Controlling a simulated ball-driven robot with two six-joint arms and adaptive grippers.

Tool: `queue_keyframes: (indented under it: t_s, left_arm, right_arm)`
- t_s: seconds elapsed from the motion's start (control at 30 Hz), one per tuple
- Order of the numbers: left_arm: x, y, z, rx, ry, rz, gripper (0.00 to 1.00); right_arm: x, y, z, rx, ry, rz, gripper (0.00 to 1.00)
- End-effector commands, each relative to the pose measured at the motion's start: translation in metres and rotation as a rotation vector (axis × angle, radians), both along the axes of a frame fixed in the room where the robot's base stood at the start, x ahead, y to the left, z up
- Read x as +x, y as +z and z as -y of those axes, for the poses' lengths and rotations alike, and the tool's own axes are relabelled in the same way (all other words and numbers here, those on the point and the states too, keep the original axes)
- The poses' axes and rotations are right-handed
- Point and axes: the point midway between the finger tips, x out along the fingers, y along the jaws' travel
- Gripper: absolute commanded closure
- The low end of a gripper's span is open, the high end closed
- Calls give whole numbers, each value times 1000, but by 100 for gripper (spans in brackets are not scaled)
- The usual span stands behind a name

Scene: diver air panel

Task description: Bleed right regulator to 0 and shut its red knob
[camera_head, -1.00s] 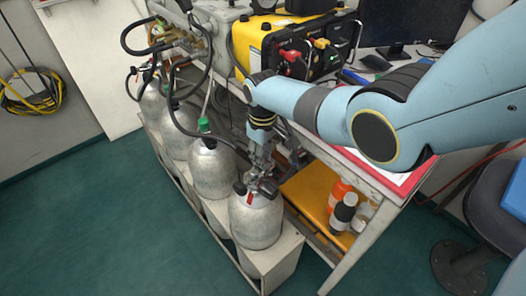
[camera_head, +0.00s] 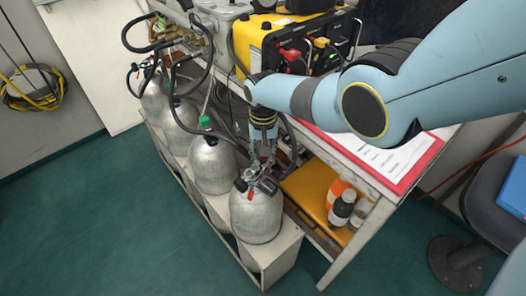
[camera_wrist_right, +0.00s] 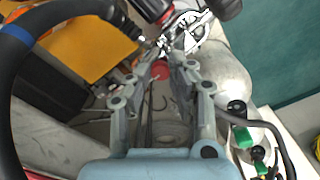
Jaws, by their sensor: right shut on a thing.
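The nearest silver cylinder (camera_head: 257,218) stands at the right end of the row, with a dark and metal valve assembly (camera_head: 266,185) on top and a small red part (camera_head: 250,195) on its front. My right gripper (camera_head: 262,165) points down at this valve. In the right wrist view, the fingers (camera_wrist_right: 163,58) close around a round red knob (camera_wrist_right: 160,72), just in front of the bright metal fitting (camera_wrist_right: 190,35). The exact finger contact is partly hidden. My left gripper is not in view.
Several more silver cylinders (camera_head: 212,165) stand left in the pale rack (camera_head: 268,258), with black hoses above. A yellow and black panel unit (camera_head: 290,45) sits on the table. Green floor is open in front.

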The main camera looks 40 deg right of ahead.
Motion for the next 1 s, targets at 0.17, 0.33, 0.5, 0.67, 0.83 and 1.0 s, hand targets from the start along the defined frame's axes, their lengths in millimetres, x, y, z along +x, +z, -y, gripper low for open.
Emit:
queue_keyframes:
  t_s: [0.17, 0.33, 0.5, 0.67, 0.83, 1.0]
  left_arm:
    - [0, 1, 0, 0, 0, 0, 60]
    - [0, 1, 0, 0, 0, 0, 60]
    - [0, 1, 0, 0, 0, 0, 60]
    - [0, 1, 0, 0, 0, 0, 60]
    - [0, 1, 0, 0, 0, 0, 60]
    - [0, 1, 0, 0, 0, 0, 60]
  right_arm:
    - [1, 0, 0, 0, -32, 1, 100]
    - [1, 0, 0, 0, -41, 1, 100]
    - [1, 0, 0, 0, -41, 1, 100]
    - [1, 0, 0, 0, -40, 1, 73]
    - [0, 0, 0, -1, -40, 1, 57]
    - [0, 0, 0, 0, -40, 0, 57]
